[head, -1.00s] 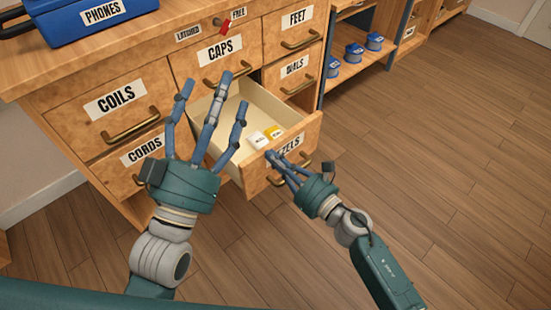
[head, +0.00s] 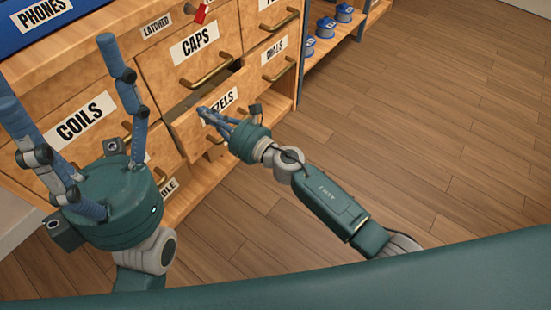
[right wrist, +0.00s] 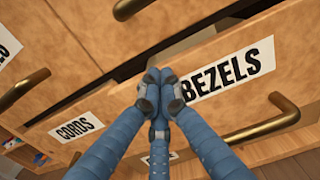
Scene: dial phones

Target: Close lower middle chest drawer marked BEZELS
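The BEZELS drawer (head: 228,98) is the lower middle drawer of the wooden chest. It stands out a little from the chest, with a dark gap above and behind its front. My right gripper (head: 203,112) is at the drawer front beside the label, its fingers drawn together and empty. In the right wrist view the gripper (right wrist: 156,78) has its fingertips at the front, just left of the BEZELS label (right wrist: 228,69); exact contact is hard to tell. My left gripper (head: 58,65) is open and empty, raised in front of the COILS drawer.
The CAPS drawer (head: 195,42) above and COILS drawer (head: 83,117) at left look shut. Brass handles (head: 207,70) stick out. A blue PHONES box (head: 45,14) sits on top. Open shelves with blue items (head: 326,27) are at right. The floor (head: 430,130) is clear.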

